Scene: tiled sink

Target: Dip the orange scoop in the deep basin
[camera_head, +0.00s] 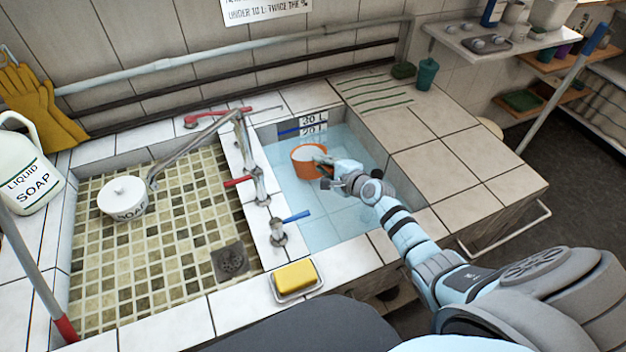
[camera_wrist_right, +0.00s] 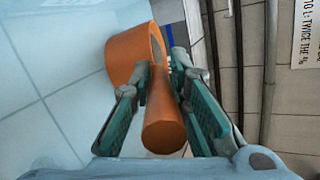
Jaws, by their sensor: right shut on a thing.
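The orange scoop (camera_head: 308,162) is in the deep basin (camera_head: 325,232), toward its back, in the head view. Its inside looks pale. My right gripper (camera_head: 328,172) reaches over the basin from the right and is shut on the scoop's handle. In the right wrist view the orange handle (camera_wrist_right: 163,115) lies between the two green-padded fingers, with the scoop's cup (camera_wrist_right: 135,55) beyond the fingertips. The basin looks filled with clear bluish water; I cannot tell exactly how deep the scoop sits in it. My left gripper is not in view.
Left of the deep basin is a shallow mosaic basin (camera_head: 165,240) with a white soap pot (camera_head: 122,200). Taps (camera_head: 255,185) stand on the divider between them. A yellow sponge (camera_head: 296,276) lies on a dish at the front edge. The tiled counter right of the basin is mostly clear.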

